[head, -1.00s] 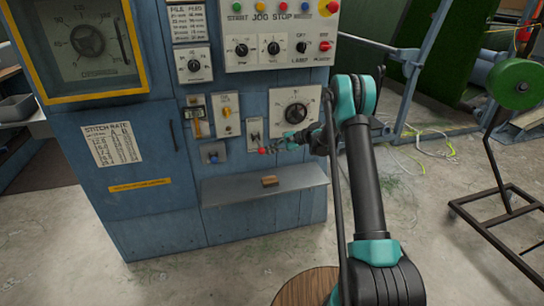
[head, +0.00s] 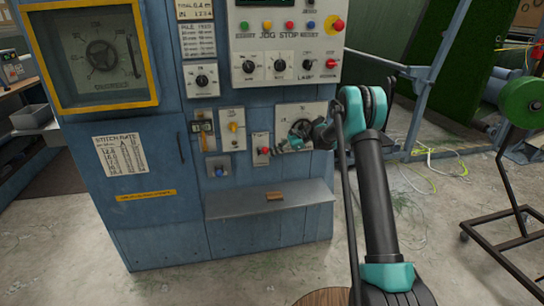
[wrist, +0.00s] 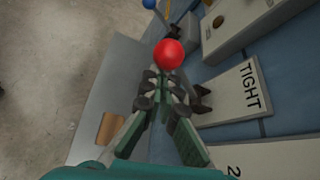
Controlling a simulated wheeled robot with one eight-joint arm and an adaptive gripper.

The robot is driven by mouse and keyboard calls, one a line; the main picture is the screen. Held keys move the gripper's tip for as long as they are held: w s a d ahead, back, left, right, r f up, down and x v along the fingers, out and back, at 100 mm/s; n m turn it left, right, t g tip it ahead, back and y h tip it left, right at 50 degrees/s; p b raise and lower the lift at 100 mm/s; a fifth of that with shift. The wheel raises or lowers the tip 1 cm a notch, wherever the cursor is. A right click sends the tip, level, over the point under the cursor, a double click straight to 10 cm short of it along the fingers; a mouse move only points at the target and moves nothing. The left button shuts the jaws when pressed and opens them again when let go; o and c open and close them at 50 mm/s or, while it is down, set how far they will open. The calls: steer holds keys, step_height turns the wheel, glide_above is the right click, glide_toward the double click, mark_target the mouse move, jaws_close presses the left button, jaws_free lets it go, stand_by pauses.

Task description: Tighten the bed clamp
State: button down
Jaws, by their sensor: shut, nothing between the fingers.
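The bed clamp seems to be the lever with a red ball (head: 265,151) on a pale plate (head: 256,137) on the blue cabinet front. In the wrist view the red ball (wrist: 169,54) sits just beyond my fingertips. The plate there reads "TIGHT" (wrist: 252,86), beside a dark bracket (wrist: 200,99). My gripper (head: 279,148) is just right of the ball in the head view. In the wrist view my gripper (wrist: 160,79) is shut with nothing held. Its tips look close to the ball; I cannot tell if they touch. The lever's stem is mostly hidden.
A grey shelf (head: 235,208) with a small brown block (head: 274,196) juts out below. A large dial (head: 300,126) is partly behind my gripper. A green reel stand (head: 528,100) is at right.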

stand_by(0.6)
steer(key=w+d+r, duration=0.1)
steer(key=w+d, duration=0.2)
steer(key=d, duration=0.6)
steer(key=s+d+r+n+t+h, duration=0.1)
steer(key=s+d+n+h, duration=0.3)
steer(key=s, duration=0.8)
steer(key=s+d+r+n+t+h, duration=0.1)
steer(key=s+d+n+t+h, duration=0.1)
steer(key=s+d, duration=0.65)
steer(key=s+d+r+n+t+h, duration=0.1)
steer(key=s+d+n+h, duration=0.15)
steer(key=s, duration=1.15)
steer(key=s+d+f+n+h, duration=0.2)
steer(key=s+d+f, duration=0.1)
steer(key=s, duration=0.4)
steer(key=s+d+f+n+t+h, duration=0.1)
steer(key=s+d+f, duration=0.2)
steer(key=s, duration=0.4)
steer(key=shift+s+n+t+h, duration=0.25)
steer(key=shift+n+t+h, duration=0.05)
steer(key=shift+n+h, duration=0.05)
